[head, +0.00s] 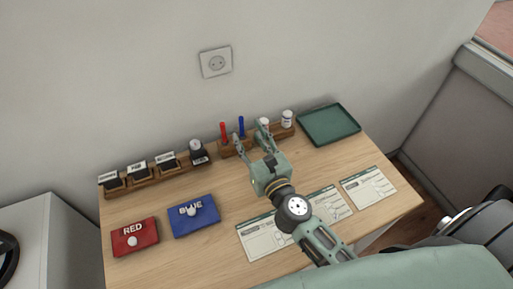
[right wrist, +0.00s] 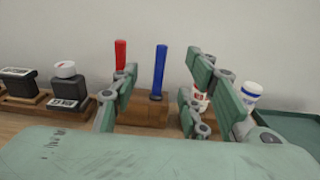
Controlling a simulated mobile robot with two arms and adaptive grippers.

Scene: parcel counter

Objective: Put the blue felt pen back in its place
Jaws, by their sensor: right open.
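The blue felt pen (head: 241,126) stands upright in a small wooden block (head: 228,150) at the back of the counter, beside the red pen (head: 224,131). In the right wrist view the blue pen (right wrist: 159,72) rises from the wooden block (right wrist: 145,108) between my spread fingers, with a gap on both sides. My right gripper (head: 250,134) is open and empty in front of the block; it also shows in the right wrist view (right wrist: 160,70). The red pen (right wrist: 120,55) is partly behind the left finger there. My left gripper is not in view.
Several stamps (head: 138,169) stand in a wooden rack at the back left. White bottles (head: 287,118) stand right of the pens, close to my right finger, beside a green tray (head: 329,125). Red (head: 134,236) and blue (head: 195,215) pads and paper forms (head: 368,187) lie in front.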

